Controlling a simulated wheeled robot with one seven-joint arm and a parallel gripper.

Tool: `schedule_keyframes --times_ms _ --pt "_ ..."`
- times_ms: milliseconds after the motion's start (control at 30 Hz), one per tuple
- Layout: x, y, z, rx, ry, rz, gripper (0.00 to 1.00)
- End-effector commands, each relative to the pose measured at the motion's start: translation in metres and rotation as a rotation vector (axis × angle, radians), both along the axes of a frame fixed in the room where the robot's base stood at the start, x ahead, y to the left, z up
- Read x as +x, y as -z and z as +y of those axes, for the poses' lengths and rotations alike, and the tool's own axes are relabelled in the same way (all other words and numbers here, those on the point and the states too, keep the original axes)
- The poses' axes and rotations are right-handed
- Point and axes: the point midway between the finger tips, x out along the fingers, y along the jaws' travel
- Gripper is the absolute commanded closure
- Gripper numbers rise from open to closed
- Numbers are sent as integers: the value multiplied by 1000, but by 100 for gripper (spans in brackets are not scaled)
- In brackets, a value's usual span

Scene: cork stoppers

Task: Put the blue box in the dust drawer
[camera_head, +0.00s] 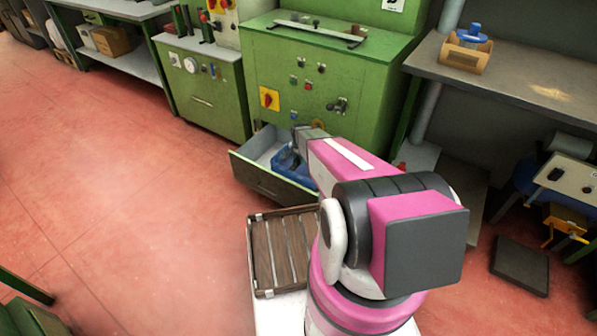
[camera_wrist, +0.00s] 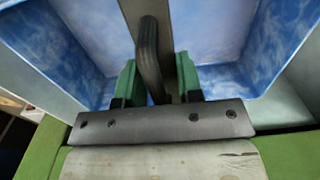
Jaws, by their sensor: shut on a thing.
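The blue box (camera_head: 288,160) shows in the head view inside the outline of the open drawer, partly hidden by my arm. The dust drawer (camera_head: 264,184) is pulled out from the green machine, with a dark green front and pale inside. In the wrist view the box's mottled blue walls (camera_wrist: 72,48) spread on both sides of a grey middle strip with a dark handle. My gripper (camera_wrist: 156,82) has green fingers on either side of that middle part and is shut on the box. Whether the box's bottom touches the drawer floor is hidden.
The green machine (camera_head: 320,85) stands behind the drawer. A slatted wooden tray (camera_head: 279,250) lies in front of the drawer, beside my arm. A grey bench (camera_head: 520,80) at right bears a wooden holder with a blue item. The red floor at left is clear.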

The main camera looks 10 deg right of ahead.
Motion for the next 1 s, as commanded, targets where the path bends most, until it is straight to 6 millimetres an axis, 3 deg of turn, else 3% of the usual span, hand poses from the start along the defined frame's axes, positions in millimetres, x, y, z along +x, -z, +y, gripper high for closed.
schedule_keyframes --times_ms 200,567,967,1000 --pt "1 38 0 0 1 1 100" --pt "1 75 0 0 1 1 100" --pt "1 81 0 0 1 0 100" --pt "1 81 0 0 1 0 63"
